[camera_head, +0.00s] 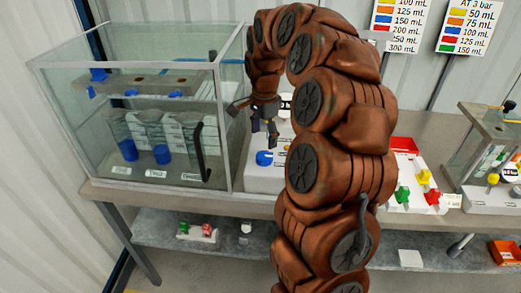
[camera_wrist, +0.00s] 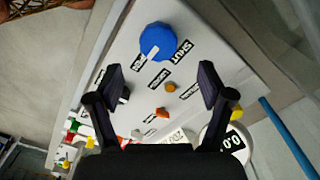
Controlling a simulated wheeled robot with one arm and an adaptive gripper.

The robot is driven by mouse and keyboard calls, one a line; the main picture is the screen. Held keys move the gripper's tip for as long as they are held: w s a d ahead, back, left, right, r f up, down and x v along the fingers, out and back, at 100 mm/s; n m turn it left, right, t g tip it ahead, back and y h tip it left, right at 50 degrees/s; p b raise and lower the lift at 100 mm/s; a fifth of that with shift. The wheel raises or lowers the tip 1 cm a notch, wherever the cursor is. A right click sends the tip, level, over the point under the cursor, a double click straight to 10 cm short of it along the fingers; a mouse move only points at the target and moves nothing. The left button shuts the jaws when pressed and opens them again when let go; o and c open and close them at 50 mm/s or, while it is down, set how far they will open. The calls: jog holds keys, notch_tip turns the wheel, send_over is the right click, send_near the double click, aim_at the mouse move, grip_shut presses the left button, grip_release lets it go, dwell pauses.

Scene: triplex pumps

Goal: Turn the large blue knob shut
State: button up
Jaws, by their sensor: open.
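The large blue knob (camera_wrist: 158,38) sits on a white panel (camera_wrist: 215,60) in the upper middle of the wrist view. A white line on the knob points down-left toward a small label that I cannot read clearly; a label reading SHUT (camera_wrist: 183,50) is at its right. In the head view the knob (camera_head: 264,158) is on the white box beside the glass tank. My gripper (camera_wrist: 160,82) is open and empty, its fingers spread wide. The knob appears beyond the fingertips, apart from them. In the head view my gripper (camera_head: 262,129) is above the knob, pointing down.
A glass tank (camera_head: 130,115) stands close left of my gripper. Smaller orange knobs (camera_wrist: 162,113), a yellow knob (camera_wrist: 236,112) and a round 0.0 display (camera_wrist: 233,140) are near the fingers. Green and red valves (camera_head: 403,194) are farther right on the table.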

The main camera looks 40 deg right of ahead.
aim_at(264, 155)
jog(key=shift+s+f+p, duration=0.1)
jog(key=shift+f+p, duration=1.05)
jog(key=shift+f, duration=2.45)
jog(key=shift+c, duration=0.2)
jog(key=c, duration=1.1)
